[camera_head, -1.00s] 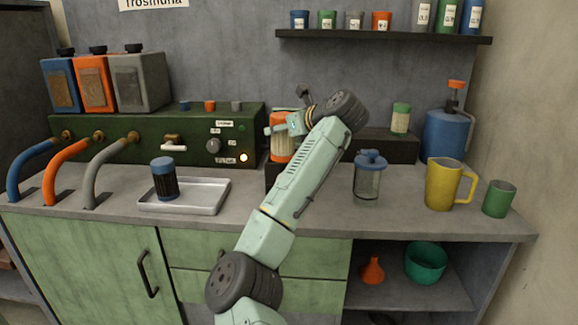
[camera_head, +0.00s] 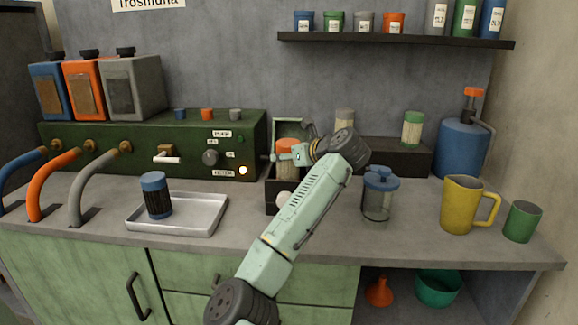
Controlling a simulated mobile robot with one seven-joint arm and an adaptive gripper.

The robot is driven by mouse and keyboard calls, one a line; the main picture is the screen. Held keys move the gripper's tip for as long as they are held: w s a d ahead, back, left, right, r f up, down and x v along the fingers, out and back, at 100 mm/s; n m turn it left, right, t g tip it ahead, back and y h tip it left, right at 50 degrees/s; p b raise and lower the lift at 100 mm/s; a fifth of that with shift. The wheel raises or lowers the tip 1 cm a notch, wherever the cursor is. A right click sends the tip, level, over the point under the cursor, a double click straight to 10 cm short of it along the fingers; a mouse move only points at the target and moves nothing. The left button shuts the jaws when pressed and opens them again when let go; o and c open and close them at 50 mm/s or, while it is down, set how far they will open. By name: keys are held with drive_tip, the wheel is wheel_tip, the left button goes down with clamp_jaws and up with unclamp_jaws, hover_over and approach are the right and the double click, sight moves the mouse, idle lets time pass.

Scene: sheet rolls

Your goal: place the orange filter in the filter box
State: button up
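The orange filter (camera_head: 287,168) has an orange top and a pale ribbed body and stands upright at the middle of the counter's back. My gripper (camera_head: 284,157) reaches it from the right, its fingers at the filter's upper part; it appears closed on it. The dark filter box (camera_head: 272,190) is under and around the filter's lower end, with a pale green raised frame (camera_head: 290,122) behind, possibly its lid. My arm hides much of the box, and I cannot tell whether the filter touches its bottom.
A blue-capped dark filter (camera_head: 157,195) stands in a metal tray (camera_head: 135,216) at left. Grey-topped (camera_head: 344,121) and green-topped (camera_head: 412,129) filters stand at the back right. A lidded clear jar (camera_head: 377,200), yellow jug (camera_head: 458,205) and green cup (camera_head: 521,222) occupy the right counter.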

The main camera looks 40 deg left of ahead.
sight(289, 166)
drive_tip(key=shift+f, duration=1.55)
drive_tip(key=shift+f, duration=0.2)
drive_tip(key=o, duration=1.1)
drive_tip(key=shift+o, duration=0.2)
